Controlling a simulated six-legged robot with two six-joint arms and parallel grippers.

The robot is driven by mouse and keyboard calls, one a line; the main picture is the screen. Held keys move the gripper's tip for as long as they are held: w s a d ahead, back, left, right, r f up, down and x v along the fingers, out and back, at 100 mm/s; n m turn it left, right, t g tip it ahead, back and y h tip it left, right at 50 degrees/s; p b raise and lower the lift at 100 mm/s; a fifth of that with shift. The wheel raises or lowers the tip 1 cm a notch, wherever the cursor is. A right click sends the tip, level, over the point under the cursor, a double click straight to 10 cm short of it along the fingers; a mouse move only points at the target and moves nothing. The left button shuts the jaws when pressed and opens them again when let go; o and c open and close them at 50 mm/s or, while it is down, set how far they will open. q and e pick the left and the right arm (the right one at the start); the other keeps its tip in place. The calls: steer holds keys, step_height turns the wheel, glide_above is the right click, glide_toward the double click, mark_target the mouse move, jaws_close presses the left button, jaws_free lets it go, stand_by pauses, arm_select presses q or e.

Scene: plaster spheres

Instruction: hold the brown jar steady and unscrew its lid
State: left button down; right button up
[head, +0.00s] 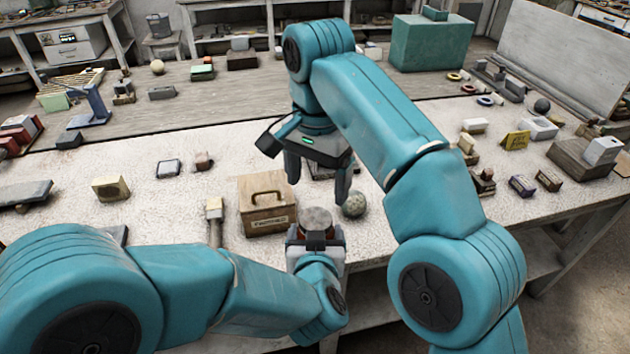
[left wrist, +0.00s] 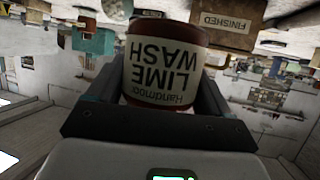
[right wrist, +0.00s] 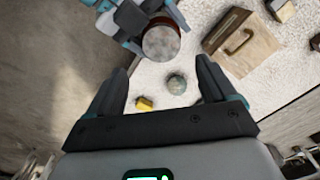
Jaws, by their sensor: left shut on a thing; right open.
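The brown jar (left wrist: 165,75) fills the middle of the left wrist view, its "Lime Wash" label upside down there. My left gripper (head: 316,240) is shut around the jar's sides near the table's front edge. The grey, mottled round lid (head: 317,217) faces up on top of the jar; it also shows in the right wrist view (right wrist: 161,42). My right gripper (head: 318,184) is open and empty, pointing down above the lid and apart from it. In its own wrist view the lid lies beyond the fingertips, between and ahead of them.
A wooden box with a handle (head: 267,205) stands just left of the jar. A greenish sphere (head: 354,205) lies close on the right. In the right wrist view a small yellow piece (right wrist: 145,103) lies near the sphere. A brush-like tool (head: 214,220) lies left of the box.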

mark_target(315, 218)
steer(key=shift+a+f, duration=0.15)
steer(key=shift+f, duration=0.45)
step_height(315, 218, down, 7)
steer(key=c, duration=1.1)
steer(key=n, duration=1.3)
steer(key=shift+r+n, duration=0.1)
steer(key=shift+n, duration=0.3)
